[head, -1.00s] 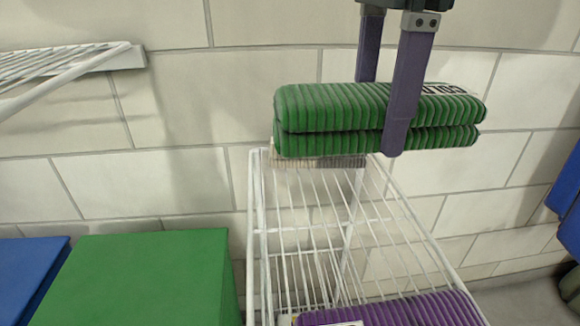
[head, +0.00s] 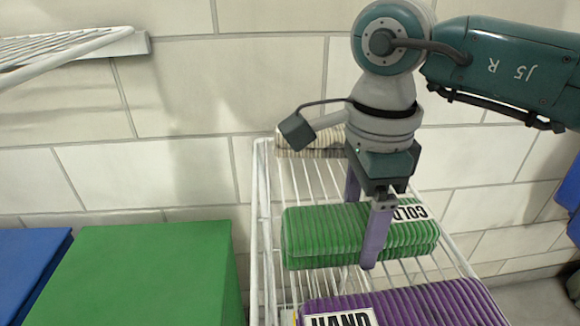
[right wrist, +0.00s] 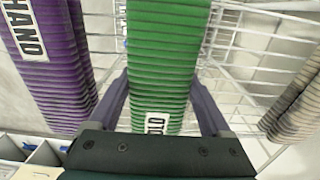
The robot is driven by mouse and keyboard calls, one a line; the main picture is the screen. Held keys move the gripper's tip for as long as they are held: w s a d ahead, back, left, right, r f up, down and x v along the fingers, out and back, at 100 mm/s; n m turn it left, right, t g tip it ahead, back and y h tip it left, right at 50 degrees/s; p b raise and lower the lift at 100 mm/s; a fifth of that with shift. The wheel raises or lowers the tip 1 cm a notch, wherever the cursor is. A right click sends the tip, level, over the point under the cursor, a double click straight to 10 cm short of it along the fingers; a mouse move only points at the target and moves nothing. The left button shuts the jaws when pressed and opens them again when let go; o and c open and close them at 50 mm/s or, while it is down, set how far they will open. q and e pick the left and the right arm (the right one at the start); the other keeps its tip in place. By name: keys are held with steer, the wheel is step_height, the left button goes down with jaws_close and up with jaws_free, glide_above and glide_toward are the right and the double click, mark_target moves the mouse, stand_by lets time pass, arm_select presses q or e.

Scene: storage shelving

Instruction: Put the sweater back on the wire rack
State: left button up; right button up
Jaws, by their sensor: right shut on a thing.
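The green ribbed folded sweater (head: 320,232) with a white "COLD" label is at the white wire rack (head: 262,220), between a purple folded item and a beige one. My right gripper (head: 362,238) points down and is shut on the sweater, one finger on each side. In the right wrist view the green sweater (right wrist: 165,60) lies between the two fingers (right wrist: 163,95). I cannot tell whether its underside touches the wires. My left gripper is in neither view.
A purple folded item (head: 420,305) labelled "HAND" lies on the rack in front. A beige striped folded item (head: 310,143) lies at the back. A green box (head: 140,275) and a blue box (head: 30,265) stand left. A wire shelf (head: 60,50) juts out at upper left.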

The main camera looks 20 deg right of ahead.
mark_target(361, 216)
steer(key=shift+w+r, duration=0.1)
steer(key=shift+f, duration=0.2)
steer(key=o, duration=1.5)
steer(key=shift+r, duration=0.1)
steer(key=shift+r, duration=0.25)
steer(key=shift+r+p, duration=0.65)
steer(key=shift+r, duration=5.25)
